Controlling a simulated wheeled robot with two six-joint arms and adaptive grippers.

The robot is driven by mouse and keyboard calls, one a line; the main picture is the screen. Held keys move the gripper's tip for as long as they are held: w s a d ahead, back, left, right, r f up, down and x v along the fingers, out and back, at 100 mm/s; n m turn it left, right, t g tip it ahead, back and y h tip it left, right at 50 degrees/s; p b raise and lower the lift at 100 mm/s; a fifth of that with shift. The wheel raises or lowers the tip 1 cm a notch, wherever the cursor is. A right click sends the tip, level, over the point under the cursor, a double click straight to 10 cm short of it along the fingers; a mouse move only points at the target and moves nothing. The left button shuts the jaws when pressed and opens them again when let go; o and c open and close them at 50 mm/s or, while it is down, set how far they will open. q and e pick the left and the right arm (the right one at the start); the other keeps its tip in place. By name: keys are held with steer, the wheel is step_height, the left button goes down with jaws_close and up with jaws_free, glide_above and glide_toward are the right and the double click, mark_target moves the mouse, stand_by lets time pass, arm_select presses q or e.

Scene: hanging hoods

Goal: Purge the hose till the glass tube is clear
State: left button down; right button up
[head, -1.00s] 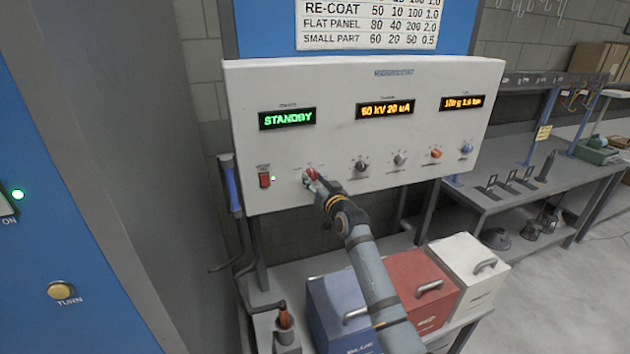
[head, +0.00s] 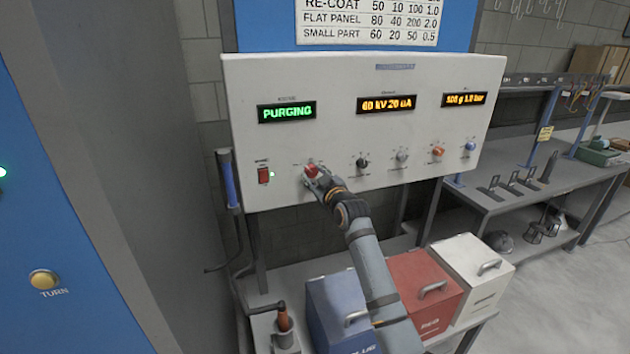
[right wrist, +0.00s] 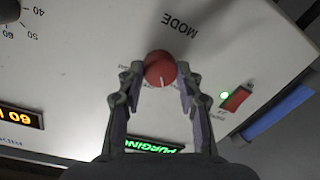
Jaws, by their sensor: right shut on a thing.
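The control panel (head: 340,135) is a pale box whose left display (head: 286,112) reads PURGING in green. The red MODE knob (head: 311,170) sits on the panel's lower left; it also shows in the right wrist view (right wrist: 160,68) with its white mark. My right gripper (head: 318,178) is at the knob. In the right wrist view its two fingers (right wrist: 160,82) are shut on the knob from both sides. A blue tube-like part (head: 228,182) stands upright at the panel's left side. I cannot make out a hose or glass tube for sure. My left gripper is not in view.
A red power switch (head: 264,176) with a green light is left of the knob. Black, grey, orange and blue knobs run to the right. Blue (head: 335,300), red (head: 425,285) and white (head: 470,265) lidded boxes stand below. A grey bench (head: 530,185) is at right.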

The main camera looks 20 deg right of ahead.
steer(key=n+b, duration=0.1)
steer(key=n, duration=0.3)
steer(key=shift+n, duration=0.3)
stand_by(0.6)
steer(key=o, duration=1.2)
steer(key=s, duration=1.2)
steer(key=shift+d+r, duration=0.35)
steer(key=shift+f, duration=0.1)
